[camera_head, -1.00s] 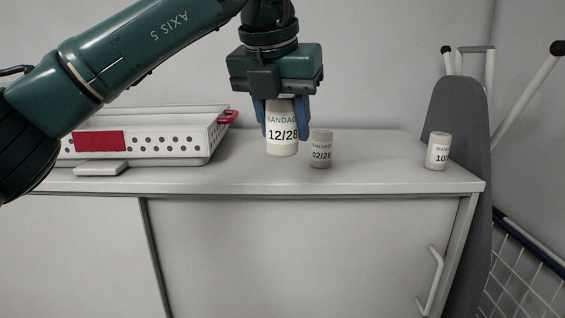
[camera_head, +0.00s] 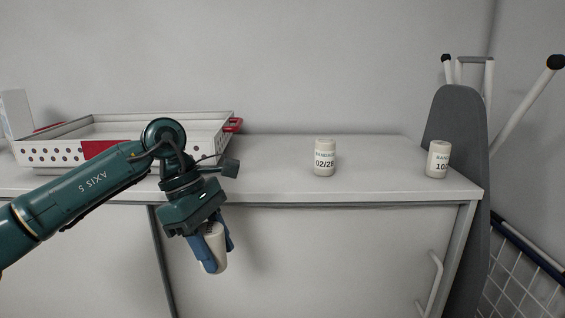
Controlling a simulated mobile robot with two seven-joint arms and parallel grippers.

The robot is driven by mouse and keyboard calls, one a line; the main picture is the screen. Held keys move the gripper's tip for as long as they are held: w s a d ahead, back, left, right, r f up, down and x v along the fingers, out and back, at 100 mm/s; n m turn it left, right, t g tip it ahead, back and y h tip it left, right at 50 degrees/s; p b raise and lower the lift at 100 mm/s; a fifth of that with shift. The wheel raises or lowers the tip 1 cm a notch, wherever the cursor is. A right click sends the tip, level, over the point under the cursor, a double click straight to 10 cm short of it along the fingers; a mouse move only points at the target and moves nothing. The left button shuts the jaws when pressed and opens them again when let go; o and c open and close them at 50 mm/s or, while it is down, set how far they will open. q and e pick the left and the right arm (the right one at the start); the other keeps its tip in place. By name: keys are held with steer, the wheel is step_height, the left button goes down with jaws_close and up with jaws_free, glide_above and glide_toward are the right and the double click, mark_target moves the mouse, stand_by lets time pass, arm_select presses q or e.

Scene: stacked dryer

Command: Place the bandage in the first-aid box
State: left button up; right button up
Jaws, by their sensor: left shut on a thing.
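My left gripper (camera_head: 212,252) is shut on a cream bandage roll (camera_head: 215,251), tilted, in front of the cabinet and below the counter's front edge. A white perforated box with a red patch and red latch, seemingly the first-aid box (camera_head: 50,153), stands open-topped on the counter at the left, above and behind the gripper. Two more bandage rolls stand upright on the counter: one marked 02/28 (camera_head: 325,160) near the middle, and one with a partly readable label (camera_head: 438,161) at the right end. My right gripper is not in view.
The counter (camera_head: 270,174) is clear between the box and the middle roll. A white object (camera_head: 16,113) stands at the far left by the box. A grey ironing board (camera_head: 459,125) leans at the right, with a wire rack (camera_head: 520,275) below it.

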arm_select(q)
steer(key=s+a+f+m+g+y+p, duration=0.1)
steer(key=s+a+f+m+y, duration=0.1)
steer(key=s+a+f+m, duration=0.2)
steer(key=s+a+f+m+g+y, duration=0.2)
steer(key=s+a+f+m, duration=0.2)
steer(key=s+f+m, duration=0.2)
step_height(320, 180, down, 2)
steer(key=m, duration=0.4)
steer(key=shift+m+p, duration=0.3)
steer(key=shift+p, duration=0.05)
steer(key=shift+s+a+f, duration=0.1)
steer(key=shift+s+f, duration=0.05)
steer(key=shift+f, duration=0.05)
